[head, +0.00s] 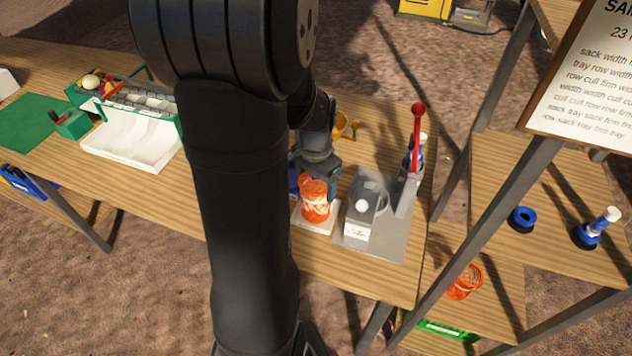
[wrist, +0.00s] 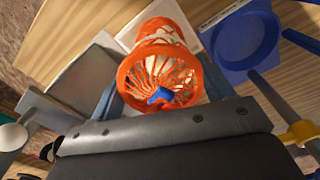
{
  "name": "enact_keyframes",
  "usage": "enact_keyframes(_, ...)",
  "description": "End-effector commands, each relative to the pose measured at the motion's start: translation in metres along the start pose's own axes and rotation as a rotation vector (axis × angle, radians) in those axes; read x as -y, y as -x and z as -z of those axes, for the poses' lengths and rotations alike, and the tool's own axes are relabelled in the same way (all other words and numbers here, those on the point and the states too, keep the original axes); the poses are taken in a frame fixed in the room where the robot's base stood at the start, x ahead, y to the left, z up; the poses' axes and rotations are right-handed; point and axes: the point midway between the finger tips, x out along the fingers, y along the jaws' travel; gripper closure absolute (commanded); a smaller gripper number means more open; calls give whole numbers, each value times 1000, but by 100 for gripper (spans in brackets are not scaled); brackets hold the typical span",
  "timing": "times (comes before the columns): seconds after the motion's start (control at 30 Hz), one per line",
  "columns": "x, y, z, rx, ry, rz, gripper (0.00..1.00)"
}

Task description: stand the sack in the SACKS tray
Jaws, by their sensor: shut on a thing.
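The orange net sack (head: 315,207) is upright in the head view, at the front of the bench, over a small white plate (head: 324,228). I cannot tell whether it touches the plate. My gripper (head: 316,180) is shut on it from above. In the wrist view the sack (wrist: 163,50) sits between my two fingers (wrist: 160,85), with a blue piece at its near end. A green tray (head: 447,331) with a pale label shows low at the right, partly hidden by the shelf frame. Its lettering is too small to read.
Another orange net item (head: 464,281) sits on the lower right shelf. A blue ring (head: 522,218) and blue-white bottle (head: 597,229) are further right. Dark posts cross the space between.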

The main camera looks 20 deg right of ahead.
Motion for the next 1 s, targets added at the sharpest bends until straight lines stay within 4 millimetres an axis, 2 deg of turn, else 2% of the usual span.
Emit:
enact_keyframes(0.23, 0, -3, 0, 1, 0, 0, 60)
enact_keyframes(0.27, 0, -3, 0, 0, 0, 0, 21)
enact_keyframes(0.33, 0, -2, 0, 0, 0, 0, 7)
enact_keyframes(0.37, 0, -2, 0, 0, 0, 0, 5)
enact_keyframes(0.73, 0, 4, 0, -2, 0, 1, 5)
enact_keyframes(0.87, 0, 23, 1, -3, 0, 2, 5)
enact_keyframes(1.0, 1, 54, 1, -6, 0, 3, 5)
